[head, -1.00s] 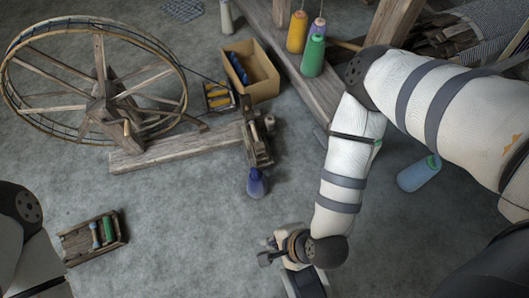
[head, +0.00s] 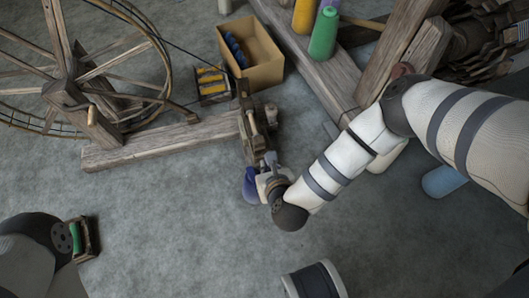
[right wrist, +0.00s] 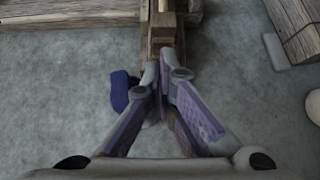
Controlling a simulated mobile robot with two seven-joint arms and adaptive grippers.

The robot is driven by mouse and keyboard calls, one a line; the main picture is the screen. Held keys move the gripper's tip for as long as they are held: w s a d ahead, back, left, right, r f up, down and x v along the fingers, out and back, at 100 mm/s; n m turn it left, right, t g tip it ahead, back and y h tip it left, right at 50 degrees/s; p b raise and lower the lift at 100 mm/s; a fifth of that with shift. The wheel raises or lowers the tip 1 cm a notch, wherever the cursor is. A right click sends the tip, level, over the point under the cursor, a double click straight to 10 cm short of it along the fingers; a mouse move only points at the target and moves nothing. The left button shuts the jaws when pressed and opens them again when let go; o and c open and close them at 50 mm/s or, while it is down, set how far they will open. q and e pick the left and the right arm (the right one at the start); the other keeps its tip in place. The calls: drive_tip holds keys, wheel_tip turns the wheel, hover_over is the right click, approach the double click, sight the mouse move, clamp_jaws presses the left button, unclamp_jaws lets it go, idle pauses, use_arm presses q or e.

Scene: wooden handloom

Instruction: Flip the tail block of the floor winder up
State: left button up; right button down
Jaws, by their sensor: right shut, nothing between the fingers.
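The floor winder has a large spoked wooden wheel (head: 75,85) at the left and a long wooden base beam (head: 165,142) on the floor. The tail block (head: 250,125), a wooden piece with small fittings, stands at the beam's right end; its lower part also shows at the top of the right wrist view (right wrist: 162,28). My right gripper (head: 269,162) is shut and empty at the near end of the tail block. In the right wrist view its fingertips (right wrist: 161,72) meet just below the block; I cannot tell whether they touch it. My left gripper is out of view.
A blue object (head: 250,186) is on the floor beside my right gripper, partly hidden. A cardboard box (head: 262,72) and a small tray of yellow spools (head: 213,93) lie behind the block. Loom timbers (head: 325,75) stand at the right.

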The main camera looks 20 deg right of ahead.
sight(258, 145)
use_arm(q)
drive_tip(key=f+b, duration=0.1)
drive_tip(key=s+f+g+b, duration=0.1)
drive_tip(key=b, duration=0.1)
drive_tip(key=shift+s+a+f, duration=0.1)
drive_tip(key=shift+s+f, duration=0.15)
use_arm(e)
drive_tip(key=x, duration=0.8)
drive_tip(key=shift+f, duration=0.1)
drive_tip(key=shift+w+d+b, duration=0.2)
drive_tip(key=shift+w+b, duration=0.5)
drive_tip(key=shift+w, duration=0.8)
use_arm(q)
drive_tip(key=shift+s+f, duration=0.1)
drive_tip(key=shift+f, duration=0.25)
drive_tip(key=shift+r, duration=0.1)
